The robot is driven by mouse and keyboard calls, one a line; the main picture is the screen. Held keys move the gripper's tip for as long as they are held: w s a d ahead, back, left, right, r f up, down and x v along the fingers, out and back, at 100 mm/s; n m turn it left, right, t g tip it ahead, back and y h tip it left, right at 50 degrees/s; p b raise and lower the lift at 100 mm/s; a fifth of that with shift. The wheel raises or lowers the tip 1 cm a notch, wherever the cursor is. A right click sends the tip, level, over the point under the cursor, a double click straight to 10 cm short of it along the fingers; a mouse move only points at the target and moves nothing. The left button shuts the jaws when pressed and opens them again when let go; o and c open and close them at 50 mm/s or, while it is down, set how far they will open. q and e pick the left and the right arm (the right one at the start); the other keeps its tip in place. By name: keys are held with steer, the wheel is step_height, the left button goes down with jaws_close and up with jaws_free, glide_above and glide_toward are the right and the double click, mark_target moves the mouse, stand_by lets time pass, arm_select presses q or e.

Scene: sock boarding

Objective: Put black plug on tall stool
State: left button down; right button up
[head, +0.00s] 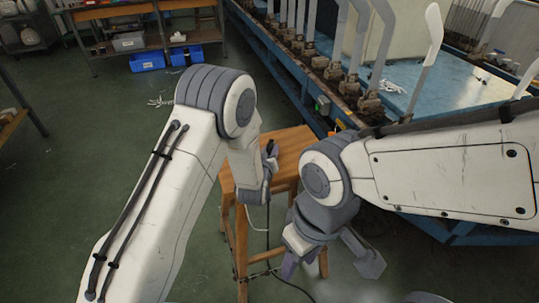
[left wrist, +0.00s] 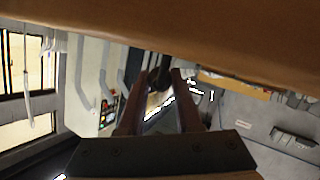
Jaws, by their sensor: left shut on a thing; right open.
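The tall wooden stool (head: 293,143) stands in the middle of the head view, its seat partly hidden by my arms. My left gripper (head: 268,163) is at the seat's left part and is shut on the black plug (head: 271,147), which shows as a small dark upright piece. In the left wrist view the plug (left wrist: 158,78) is a dark shape between the fingertips, close to a brown wooden surface (left wrist: 160,28). Whether the plug touches the seat I cannot tell. My right gripper (head: 330,262) is open and empty, low in front of the stool's right side.
A dark cord (head: 268,228) hangs down by the stool and runs over the green floor (head: 60,190). A blue machine bench (head: 405,85) with upright sock boards stands behind right. Blue bins (head: 147,61) sit under a back-left table.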

arm_select(q)
steer(key=shift+f, duration=0.6)
steer(key=shift+f, duration=0.15)
